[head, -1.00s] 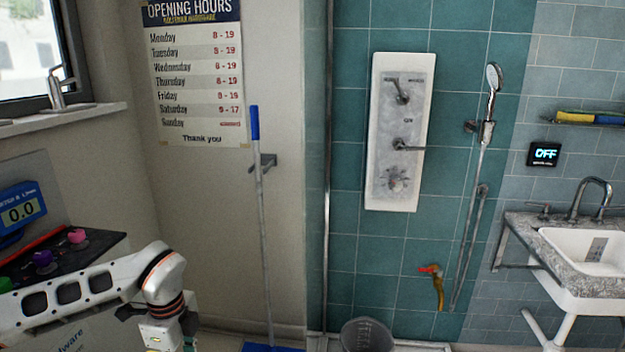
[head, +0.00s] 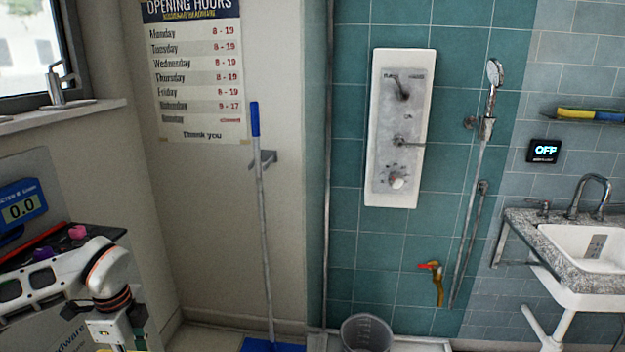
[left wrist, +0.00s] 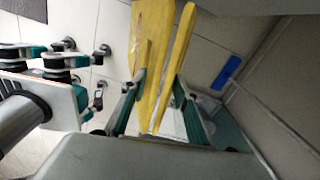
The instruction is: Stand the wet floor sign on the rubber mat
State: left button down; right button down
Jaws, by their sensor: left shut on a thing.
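The yellow wet floor sign (left wrist: 152,38) is in the left wrist view, between the fingers of my left gripper (left wrist: 158,88). The gripper is shut on it. Two yellow panels show, narrowly apart at the outer end. The sign points away from the wrist, above the tiled floor. In the head view only my left arm (head: 85,280) shows at the lower left; its fingers and the sign are out of frame. I cannot make out the rubber mat in either view. My right gripper is not in view.
A blue-handled broom (head: 261,220) leans at the wall; its blue foot also shows in the left wrist view (left wrist: 227,72). A grey bucket (head: 367,335) stands by the teal shower wall. A sink (head: 585,250) is at right. A dark counter (head: 60,240) stands at left.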

pick_arm(q)
jog(key=shift+a+r+m, duration=0.2)
jog(key=shift+a+m, duration=0.1)
jog(key=shift+a, duration=0.1)
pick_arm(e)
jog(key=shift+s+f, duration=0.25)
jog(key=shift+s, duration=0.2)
